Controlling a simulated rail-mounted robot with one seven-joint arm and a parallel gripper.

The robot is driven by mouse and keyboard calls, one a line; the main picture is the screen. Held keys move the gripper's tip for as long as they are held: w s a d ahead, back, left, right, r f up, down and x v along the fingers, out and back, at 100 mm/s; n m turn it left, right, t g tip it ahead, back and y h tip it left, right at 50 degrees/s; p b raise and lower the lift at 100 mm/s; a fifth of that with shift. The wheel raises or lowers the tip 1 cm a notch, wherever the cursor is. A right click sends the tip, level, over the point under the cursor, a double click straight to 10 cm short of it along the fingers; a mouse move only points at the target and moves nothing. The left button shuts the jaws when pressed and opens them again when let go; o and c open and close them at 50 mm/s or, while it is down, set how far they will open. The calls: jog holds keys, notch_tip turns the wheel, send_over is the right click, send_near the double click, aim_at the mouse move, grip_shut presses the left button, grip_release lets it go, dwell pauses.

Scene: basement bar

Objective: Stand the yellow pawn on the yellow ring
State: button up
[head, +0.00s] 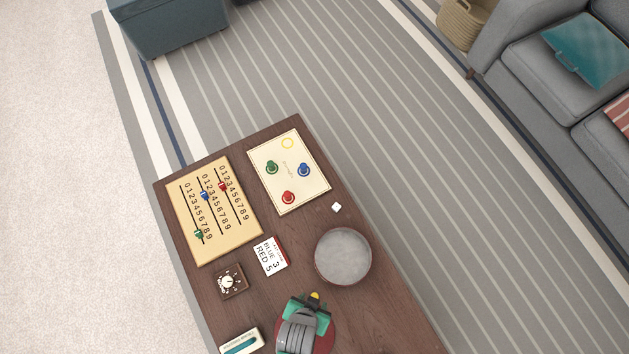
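The yellow ring (288,143) is a thin circle at the far end of a cream board (308,193), with nothing on it. Green (271,168), blue (304,171) and red (288,198) pawns stand on the same board. My gripper (311,304), with green fingers, is at the near end of the table, far from the ring. A small yellow piece (315,295), likely the yellow pawn's top, shows at the fingers. Its lower part is hidden. I cannot tell whether the fingers grip it or are only around it.
A wooden number board with sliders (214,212) is left of the cream board. A card (270,256), a dial box (230,281), a round grey-topped tray (343,282) and a white die (336,207) lie between. A dark red disc (325,341) is under my gripper.

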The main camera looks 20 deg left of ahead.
aim_at(315, 296)
jog(key=b+x, duration=0.2)
jog(key=x, duration=0.3)
jog(key=shift+w+a+b, duration=0.1)
jog(key=shift+w+b, duration=0.05)
jog(key=shift+b, duration=0.25)
jog(key=shift+r, duration=0.1)
jog(key=shift+c, duration=0.7)
grip_shut()
jog(key=shift+r, duration=0.15)
jog(key=p+v, duration=0.1)
jog(key=v, duration=0.1)
jog(key=w+p+v, duration=0.1)
jog(key=p+v, duration=0.1)
jog(key=shift+r, duration=0.1)
jog(key=s+p, duration=0.1)
jog(key=s, duration=0.4)
jog(key=s+d+p, duration=0.1)
jog(key=s, duration=0.4)
jog(key=s+r+p, duration=0.1)
jog(key=s, duration=0.4)
jog(key=shift+s+d+p, duration=0.2)
jog(key=shift+s+p, duration=0.15)
